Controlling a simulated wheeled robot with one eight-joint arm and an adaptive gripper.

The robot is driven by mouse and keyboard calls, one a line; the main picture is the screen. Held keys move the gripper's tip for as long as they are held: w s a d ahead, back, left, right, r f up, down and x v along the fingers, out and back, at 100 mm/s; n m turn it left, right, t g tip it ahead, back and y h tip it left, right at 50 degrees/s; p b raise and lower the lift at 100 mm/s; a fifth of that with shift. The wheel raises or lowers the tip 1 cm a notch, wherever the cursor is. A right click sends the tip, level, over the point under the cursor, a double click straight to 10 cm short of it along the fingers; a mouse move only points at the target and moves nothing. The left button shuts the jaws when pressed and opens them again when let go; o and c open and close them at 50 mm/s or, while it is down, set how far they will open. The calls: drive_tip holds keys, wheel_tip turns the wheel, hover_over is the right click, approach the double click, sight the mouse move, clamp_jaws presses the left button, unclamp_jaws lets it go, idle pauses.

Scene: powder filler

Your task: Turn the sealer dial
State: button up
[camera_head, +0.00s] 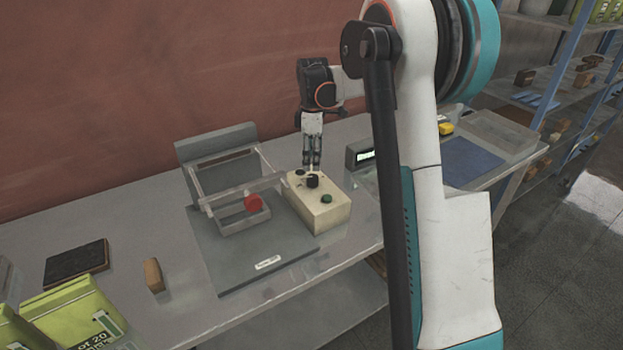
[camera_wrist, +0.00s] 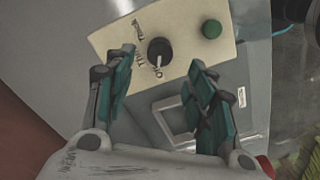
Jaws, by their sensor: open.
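The sealer's control box (camera_head: 322,211) is cream-coloured and stands on the bench, right of the sealer frame (camera_head: 228,194). Its black dial (camera_head: 313,181) sits on the top face. In the wrist view the dial (camera_wrist: 159,51) shows a white pointer mark with lettering around its left side. A green button (camera_wrist: 211,29) is to its right; it also shows in the head view (camera_head: 327,198). My gripper (camera_head: 312,168) points down just behind the dial. In the wrist view my gripper (camera_wrist: 162,62) is open, its fingers on either side of the dial with gaps; contact is not visible.
The sealer frame carries a red knob (camera_head: 253,202) left of the box. A small display unit (camera_head: 362,156) stands to the right. A dark pad (camera_head: 76,262), a wooden block (camera_head: 153,275) and green boxes (camera_head: 75,310) lie at the left. Bare bench lies in front of the box.

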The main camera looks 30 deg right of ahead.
sight(313, 177)
wheel_tip(313, 177, down, 7)
drive_tip(key=shift+f+b, duration=0.15)
drive_tip(key=shift+b, duration=0.55)
drive_tip(key=shift+c, duration=0.2)
drive_tip(key=c, duration=1)
